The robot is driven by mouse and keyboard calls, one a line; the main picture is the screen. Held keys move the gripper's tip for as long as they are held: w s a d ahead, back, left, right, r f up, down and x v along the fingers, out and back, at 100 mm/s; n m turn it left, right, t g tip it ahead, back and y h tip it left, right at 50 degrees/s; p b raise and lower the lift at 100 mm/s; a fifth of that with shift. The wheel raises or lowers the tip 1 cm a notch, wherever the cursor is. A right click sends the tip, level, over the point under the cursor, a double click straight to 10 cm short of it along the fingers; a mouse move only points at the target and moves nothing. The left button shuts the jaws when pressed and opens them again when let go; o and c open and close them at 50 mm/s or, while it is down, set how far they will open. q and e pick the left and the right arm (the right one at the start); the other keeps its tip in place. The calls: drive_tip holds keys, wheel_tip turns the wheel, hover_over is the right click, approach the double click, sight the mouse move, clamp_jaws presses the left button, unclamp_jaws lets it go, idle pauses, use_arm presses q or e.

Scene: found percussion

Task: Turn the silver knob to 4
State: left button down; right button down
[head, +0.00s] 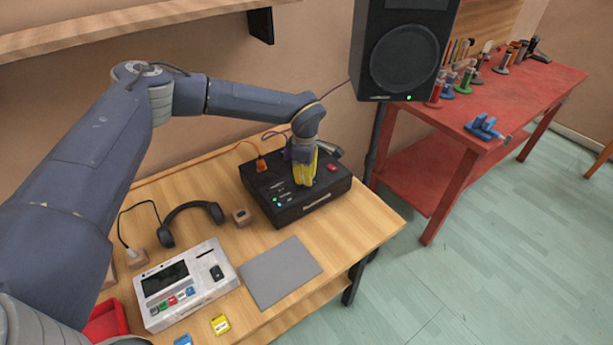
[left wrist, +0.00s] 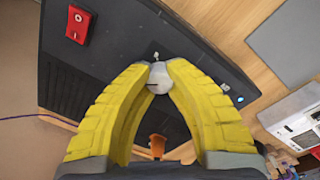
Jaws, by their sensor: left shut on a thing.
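A short dark mark shows on the left of the knob in the left wrist view. No number can be read around it. In the head view the fingers hide the knob. My right gripper is not in view.
A red switch (head: 332,168) and an orange plug (head: 261,165) are close to the gripper. A grey pad (head: 281,273), headphones (head: 192,207) and a white device (head: 186,284) lie on the table. A black speaker (head: 404,55) stands behind, to the right.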

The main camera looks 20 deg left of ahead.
use_arm(q)
drive_tip(key=shift+s+a+f, duration=0.1)
drive_tip(key=shift+a+f, duration=0.05)
drive_tip(key=shift+a, duration=0.15)
drive_tip(key=c, duration=1.5)
unclamp_jaws()
drive_tip(key=shift+a, duration=0.1)
drive_tip(key=o, duration=0.4)
drive_tip(key=shift+d, duration=0.2)
drive_tip(key=shift+r, duration=0.2)
drive_tip(key=shift+r, duration=0.2)
drive_tip(key=r, duration=1.1)
drive_tip(key=shift+s+r, duration=0.25)
